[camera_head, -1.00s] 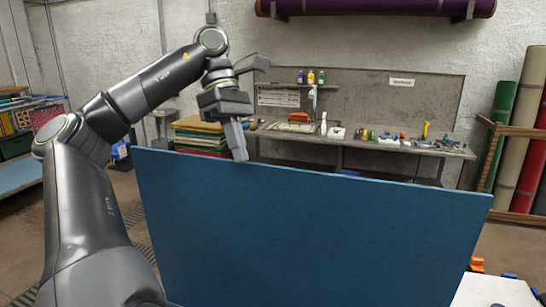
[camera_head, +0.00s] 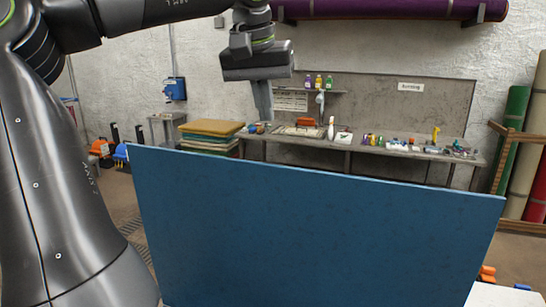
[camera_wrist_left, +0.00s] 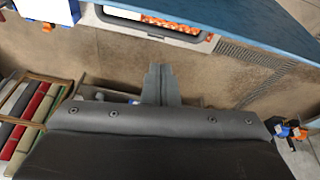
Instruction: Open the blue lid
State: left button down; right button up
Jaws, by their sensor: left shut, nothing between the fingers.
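The blue lid (camera_head: 310,225) stands raised as a large flat panel across the middle of the head view. Its top edge slopes slightly down to the right. In the left wrist view part of the blue lid (camera_wrist_left: 240,22) shows at the top right. My left gripper (camera_head: 264,112) is shut and empty, above and apart from the lid's top edge in the head view. The closed fingers (camera_wrist_left: 160,78) also show in the left wrist view, with floor behind them. My right gripper is not in view.
A workbench (camera_head: 400,150) with bottles and tools stands along the back wall. A stack of folded rugs (camera_head: 210,135) is at its left. Rolled rugs (camera_head: 520,150) stand in a wooden rack at the right. A white surface (camera_head: 500,295) shows at the lower right.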

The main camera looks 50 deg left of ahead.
pick_arm(q)
jog(key=shift+m+y, duration=0.3)
jog(key=shift+m, duration=0.5)
jog(key=x, duration=0.3)
jog(key=p+x, duration=0.1)
jog(key=x, duration=0.2)
jog(key=w+x, duration=0.1)
jog(key=x, duration=0.2)
jog(key=shift+w+f+p, duration=0.1)
jog(key=shift+f+p, duration=0.1)
jog(key=shift+p, duration=0.1)
jog(key=shift+s+d+f, duration=0.1)
jog(key=shift+s+d, duration=0.3)
jog(key=shift+s, duration=0.05)
jog(key=shift+s+d, duration=0.35)
jog(key=shift+s, duration=0.25)
jog(key=shift+s+d, duration=0.3)
jog(key=shift+s, duration=0.3)
jog(key=shift+s+b, duration=0.1)
jog(key=shift+b, duration=0.25)
